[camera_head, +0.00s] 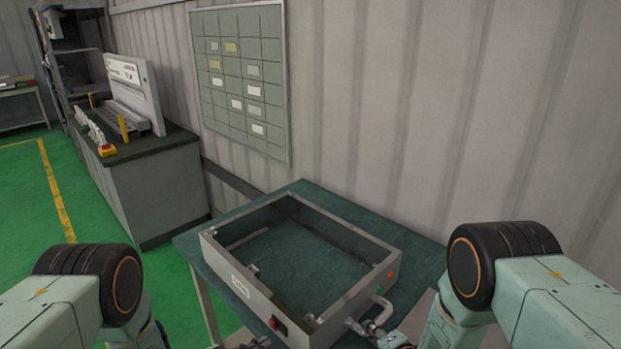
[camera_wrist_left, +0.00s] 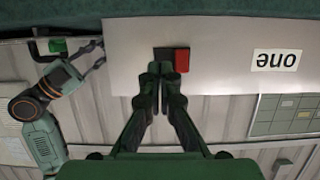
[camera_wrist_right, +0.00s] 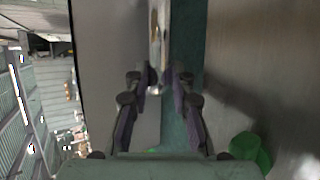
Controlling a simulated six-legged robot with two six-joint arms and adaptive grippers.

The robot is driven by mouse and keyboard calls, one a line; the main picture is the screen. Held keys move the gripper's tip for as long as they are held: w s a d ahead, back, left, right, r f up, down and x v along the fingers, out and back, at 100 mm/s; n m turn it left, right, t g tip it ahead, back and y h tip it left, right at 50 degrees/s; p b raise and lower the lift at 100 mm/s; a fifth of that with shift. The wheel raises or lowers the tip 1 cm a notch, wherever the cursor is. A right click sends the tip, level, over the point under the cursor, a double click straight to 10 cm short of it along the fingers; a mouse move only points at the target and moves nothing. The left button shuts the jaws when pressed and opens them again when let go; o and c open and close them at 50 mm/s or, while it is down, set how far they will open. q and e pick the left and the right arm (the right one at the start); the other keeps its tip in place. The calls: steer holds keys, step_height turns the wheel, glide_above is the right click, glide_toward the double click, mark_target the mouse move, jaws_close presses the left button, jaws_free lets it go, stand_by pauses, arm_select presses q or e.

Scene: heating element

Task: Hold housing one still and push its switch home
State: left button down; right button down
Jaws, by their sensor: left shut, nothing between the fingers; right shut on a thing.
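Housing one (camera_head: 352,292) is an open grey metal frame on the table, with a label (camera_wrist_left: 282,60) reading "one" on its front wall. Its black and red switch (camera_head: 278,326) sits in that wall near the right corner and shows in the left wrist view (camera_wrist_left: 172,58). My left gripper (camera_head: 257,343) is shut and empty, its fingertips (camera_wrist_left: 161,70) right at the switch; I cannot tell whether they touch it.
The green-topped table (camera_head: 302,187) stands against a corrugated wall. A bench (camera_head: 150,190) with equipment stands at the back left, with a board (camera_head: 240,75) of cards on the wall. Green floor (camera_head: 90,205) is free at left.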

arm_select(q)
steer(key=s+a, duration=0.2)
steer(key=shift+s+a, duration=0.35)
steer(key=shift+s, duration=0.05)
arm_select(e)
steer(key=c, duration=1.1)
jaws_free()
steer(key=shift+o, duration=0.2)
steer(key=shift+s, duration=0.1)
